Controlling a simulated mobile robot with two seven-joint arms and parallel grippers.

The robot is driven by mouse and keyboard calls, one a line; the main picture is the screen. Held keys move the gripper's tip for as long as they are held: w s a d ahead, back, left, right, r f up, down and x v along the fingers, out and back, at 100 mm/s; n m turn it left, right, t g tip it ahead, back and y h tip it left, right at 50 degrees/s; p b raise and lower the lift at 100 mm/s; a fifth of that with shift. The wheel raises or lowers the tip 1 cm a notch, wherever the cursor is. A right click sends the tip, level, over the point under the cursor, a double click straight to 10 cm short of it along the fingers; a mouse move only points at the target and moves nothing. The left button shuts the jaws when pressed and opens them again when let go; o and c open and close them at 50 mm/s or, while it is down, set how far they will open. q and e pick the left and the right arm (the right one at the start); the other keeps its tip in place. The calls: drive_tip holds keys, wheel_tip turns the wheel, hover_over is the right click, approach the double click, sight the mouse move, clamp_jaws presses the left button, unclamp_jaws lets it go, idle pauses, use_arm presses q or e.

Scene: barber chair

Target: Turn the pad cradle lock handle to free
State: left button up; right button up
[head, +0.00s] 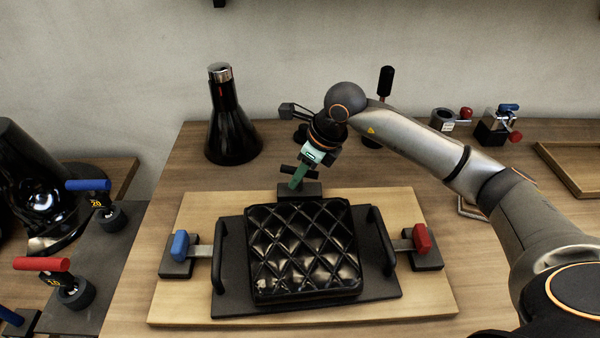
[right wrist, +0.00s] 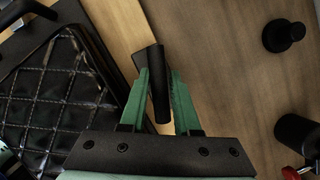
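The black padded cushion (head: 303,250) lies on a dark cradle plate (head: 230,262) with a handle bar on each side. Behind its rear edge is a small black lock block (head: 314,190). The black lock handle (head: 287,168) sits above this block; in the right wrist view the handle (right wrist: 158,88) is a short dark bar between the green fingers. My right gripper (head: 298,177) points down over the block, and its fingers (right wrist: 158,72) sit close on both sides of the handle, with little gap at the tips. My left gripper is out of view.
A blue-handled clamp (head: 180,246) and a red-handled clamp (head: 422,240) flank the cradle on the wooden board (head: 170,303). A black bottle-shaped object (head: 230,130) stands behind left. Small fixtures and a wooden tray (head: 568,172) are at the back right. Bare table lies between.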

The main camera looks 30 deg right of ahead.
clamp_jaws()
drive_tip(key=shift+w+d+r, duration=0.1)
drive_tip(key=shift+r, duration=0.05)
idle(1.2)
drive_tip(key=shift+o, duration=2)
unclamp_jaws()
drive_tip(key=v, duration=1.2)
drive_tip(key=shift+s+r, duration=0.2)
drive_tip(key=shift+c, duration=0.2)
